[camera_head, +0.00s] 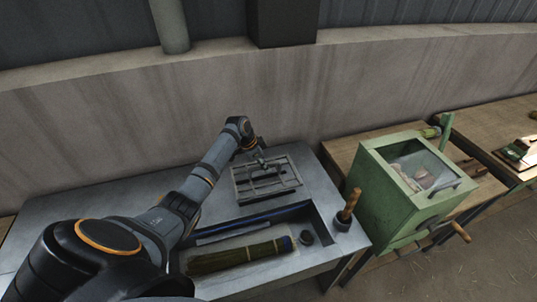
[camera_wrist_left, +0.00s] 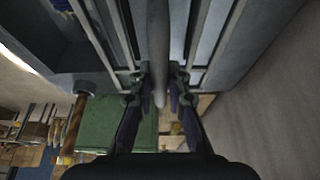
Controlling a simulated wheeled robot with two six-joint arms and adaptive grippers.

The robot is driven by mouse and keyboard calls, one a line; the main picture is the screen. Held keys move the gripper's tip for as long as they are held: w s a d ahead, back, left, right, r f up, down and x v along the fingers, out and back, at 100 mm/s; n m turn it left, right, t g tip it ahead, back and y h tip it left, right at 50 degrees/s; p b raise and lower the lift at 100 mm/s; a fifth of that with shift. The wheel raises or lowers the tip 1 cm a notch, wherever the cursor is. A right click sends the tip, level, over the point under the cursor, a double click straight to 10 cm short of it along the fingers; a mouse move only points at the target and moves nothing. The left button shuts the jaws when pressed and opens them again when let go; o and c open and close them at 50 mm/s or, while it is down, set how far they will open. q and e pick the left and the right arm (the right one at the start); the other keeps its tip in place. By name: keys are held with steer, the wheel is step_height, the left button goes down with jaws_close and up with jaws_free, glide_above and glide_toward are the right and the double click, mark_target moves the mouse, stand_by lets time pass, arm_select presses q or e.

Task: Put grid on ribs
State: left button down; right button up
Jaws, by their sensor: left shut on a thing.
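The grid (camera_head: 283,181), a grey metal frame with several bars, is at the back right of the grey table (camera_head: 318,185). My left gripper (camera_head: 260,163) reaches it from the left and is shut on a bar of it. In the left wrist view the fingers (camera_wrist_left: 158,82) close around a grey rounded bar (camera_wrist_left: 158,40), with more grid bars (camera_wrist_left: 208,40) on both sides. I cannot tell whether the grid rests on the surface or hangs just above it. The ribs cannot be made out under the grid. My right gripper is not in view.
A recess in the table holds a straw bundle (camera_head: 240,257), a blue rod (camera_head: 262,217) and a dark round piece (camera_head: 306,238). A wooden handle (camera_head: 349,204) stands up at the right edge. A green box (camera_head: 400,212) with a clear lid is beyond it. A concrete wall (camera_head: 330,95) stands behind.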

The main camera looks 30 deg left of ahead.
mark_target(264, 175)
arm_select(q)
steer(key=shift+a+r, duration=0.25)
steer(key=shift+s+f, duration=0.1)
steer(key=shift+f, duration=0.05)
steer(key=shift+f+b, duration=0.6)
steer(key=shift+b, duration=0.2)
steer(key=shift+f+b, duration=0.6)
steer(key=shift+f, duration=0.15)
steer(key=shift+d+f+b, duration=0.1)
steer(key=shift+f+b, duration=1.05)
steer(key=shift+f, duration=0.75)
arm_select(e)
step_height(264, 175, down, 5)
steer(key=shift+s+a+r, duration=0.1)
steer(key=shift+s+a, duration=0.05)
arm_select(q)
steer(key=shift+r, duration=0.1)
